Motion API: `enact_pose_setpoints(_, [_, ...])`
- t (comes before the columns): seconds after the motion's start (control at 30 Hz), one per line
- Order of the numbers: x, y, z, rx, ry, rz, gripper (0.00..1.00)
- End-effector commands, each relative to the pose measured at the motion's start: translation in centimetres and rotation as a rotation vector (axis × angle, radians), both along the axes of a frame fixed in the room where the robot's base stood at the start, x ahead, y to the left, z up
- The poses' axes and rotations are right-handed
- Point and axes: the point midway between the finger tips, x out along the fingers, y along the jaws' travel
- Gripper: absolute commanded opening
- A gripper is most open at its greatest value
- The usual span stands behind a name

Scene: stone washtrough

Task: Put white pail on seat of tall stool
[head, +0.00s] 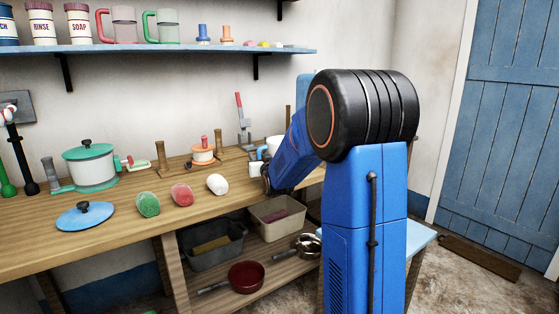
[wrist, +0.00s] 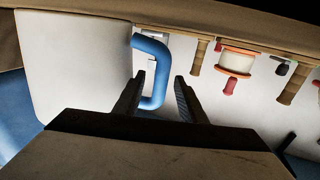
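A white vessel with a blue handle, which looks like the white pail (head: 273,142), stands toward the back right of the wooden bench, partly hidden by my arm. In the wrist view the pail's pale wall (wrist: 75,65) fills the left side. Its blue handle (wrist: 158,62) runs between my fingers. My gripper (wrist: 162,85) is open, with a finger on either side of the handle; I cannot tell whether either touches it. A light-blue flat top (head: 421,238) shows behind my arm at the lower right; it may be the tall stool's seat, but most is hidden.
The bench (head: 110,235) also holds a green-lidded pot (head: 90,168), a blue lid (head: 84,216), several coloured lumps and wooden posts. A shelf (head: 180,50) with jars hangs above. Bins and pans lie below. Floor shows before the blue door (head: 510,130).

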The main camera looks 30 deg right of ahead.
Motion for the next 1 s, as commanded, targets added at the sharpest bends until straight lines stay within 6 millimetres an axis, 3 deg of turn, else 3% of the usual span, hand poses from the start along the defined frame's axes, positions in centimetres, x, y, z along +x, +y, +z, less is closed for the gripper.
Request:
enact_pose_setpoints(0.17, [0.0,0.0,0.0,0.000,0.000,0.000,0.35])
enact_pose_setpoints(0.3, [0.0,0.0,0.0,0.000,0.000,0.000,0.01])
enact_pose_setpoints(0.33, [0.0,0.0,0.0,0.000,0.000,0.000,0.00])
enact_pose_setpoints(0.67, [0.0,0.0,0.3,-0.001,-0.001,0.000,0.00])
enact_pose_setpoints(0.77, [0.0,0.0,1.2,-0.001,-0.002,0.000,0.00])
enact_pose_setpoints(1.0, [-0.1,0.0,5.5,-0.002,-0.005,0.000,0.00])
